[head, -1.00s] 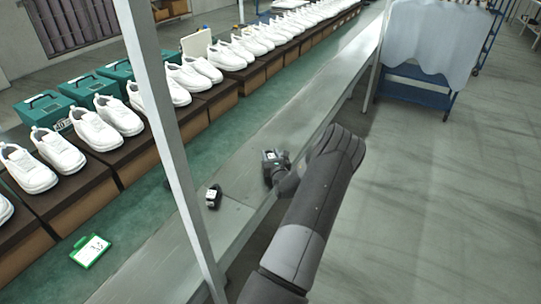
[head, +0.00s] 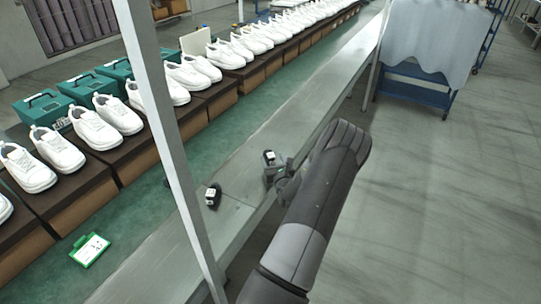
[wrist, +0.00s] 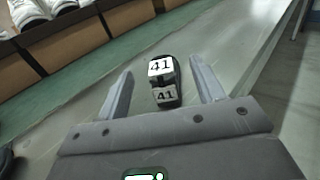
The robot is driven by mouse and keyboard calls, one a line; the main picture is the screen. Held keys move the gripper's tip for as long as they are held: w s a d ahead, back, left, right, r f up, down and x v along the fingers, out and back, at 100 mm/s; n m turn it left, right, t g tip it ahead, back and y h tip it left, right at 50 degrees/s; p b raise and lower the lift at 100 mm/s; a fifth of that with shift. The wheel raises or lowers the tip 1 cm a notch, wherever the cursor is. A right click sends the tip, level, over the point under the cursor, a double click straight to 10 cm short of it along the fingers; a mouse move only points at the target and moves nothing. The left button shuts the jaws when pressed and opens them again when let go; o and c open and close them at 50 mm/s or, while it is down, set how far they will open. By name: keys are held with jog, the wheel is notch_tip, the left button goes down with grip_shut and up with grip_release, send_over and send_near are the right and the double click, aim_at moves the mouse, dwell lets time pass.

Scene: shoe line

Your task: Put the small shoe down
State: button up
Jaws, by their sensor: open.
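The small shoe is a small dark piece with white labels reading 41. It sits on the grey metal bench, seen in the head view (head: 269,157) and in the wrist view (wrist: 163,95). My gripper (wrist: 160,68) is open, with one finger on each side of the shoe and a visible gap on both sides. In the head view my gripper (head: 273,173) is just on the near side of the shoe, partly hidden by my arm.
A second small dark piece with a white label (head: 212,196) stands on the bench to the left. A green-framed card (head: 90,250) lies on the green strip. White shoes (head: 97,130) line brown boxes behind. A pale post (head: 168,130) crosses the view.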

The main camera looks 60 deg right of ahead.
jog(key=v, duration=0.7)
jog(key=shift+s, duration=0.2)
jog(key=shift+a, duration=0.15)
